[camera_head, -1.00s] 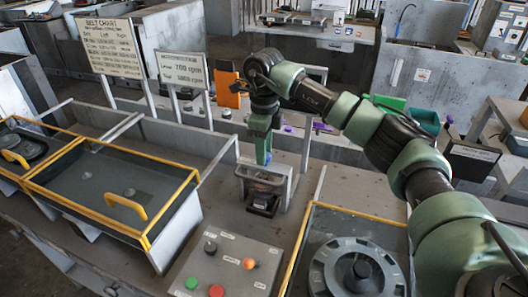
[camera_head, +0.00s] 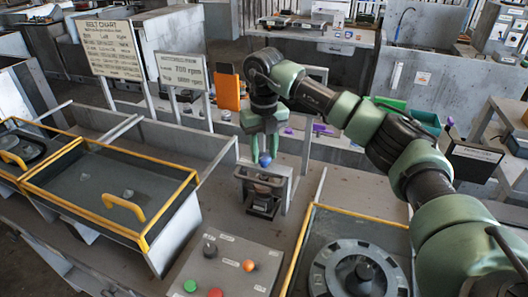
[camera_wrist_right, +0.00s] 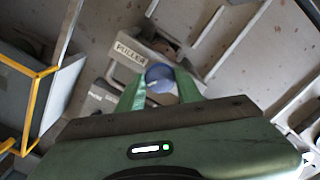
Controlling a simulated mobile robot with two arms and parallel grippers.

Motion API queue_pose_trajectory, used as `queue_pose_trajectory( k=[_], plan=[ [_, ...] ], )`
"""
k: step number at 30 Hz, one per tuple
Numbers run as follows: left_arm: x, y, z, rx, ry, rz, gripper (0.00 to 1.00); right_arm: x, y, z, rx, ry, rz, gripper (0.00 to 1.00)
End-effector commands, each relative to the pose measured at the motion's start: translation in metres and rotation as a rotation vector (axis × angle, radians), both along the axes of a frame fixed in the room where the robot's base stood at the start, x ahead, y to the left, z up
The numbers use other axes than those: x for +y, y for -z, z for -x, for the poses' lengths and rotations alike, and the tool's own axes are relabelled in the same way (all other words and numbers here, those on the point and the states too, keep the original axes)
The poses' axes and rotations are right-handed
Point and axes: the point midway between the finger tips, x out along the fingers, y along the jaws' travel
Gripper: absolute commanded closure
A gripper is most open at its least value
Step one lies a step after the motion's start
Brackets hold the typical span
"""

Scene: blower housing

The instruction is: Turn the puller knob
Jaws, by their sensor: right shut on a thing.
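The puller (camera_head: 263,190) is a small grey metal frame on the bench, with a "PULLER" label on its top in the right wrist view (camera_wrist_right: 131,50). Its blue round knob (camera_head: 265,160) stands on top. In the right wrist view the knob (camera_wrist_right: 160,77) sits between the two green fingers. My right gripper (camera_head: 263,158) points down over the puller, its fingers closed around the knob's sides. My left gripper shows in neither view.
A control panel (camera_head: 228,262) with coloured buttons is in front of the puller. Yellow-edged covers (camera_head: 110,188) stand at left, and a round grey housing (camera_head: 358,275) at front right. Signs (camera_head: 110,47) stand behind at left.

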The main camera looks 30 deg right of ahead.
Motion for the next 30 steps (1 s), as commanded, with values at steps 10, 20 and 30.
queue_pose_trajectory(
  k=[10,20,30],
  plan=[
    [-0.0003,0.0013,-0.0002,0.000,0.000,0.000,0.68,-0.0002,0.0002,0.0000,0.000,0.117,0.001,1.00],
    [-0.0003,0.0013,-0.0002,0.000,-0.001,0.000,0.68,0.0000,0.0001,0.0001,0.000,0.130,0.001,1.00],
    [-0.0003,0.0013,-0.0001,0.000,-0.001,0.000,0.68,0.0001,0.0001,0.0001,0.000,0.129,0.000,0.43]
  ],
)
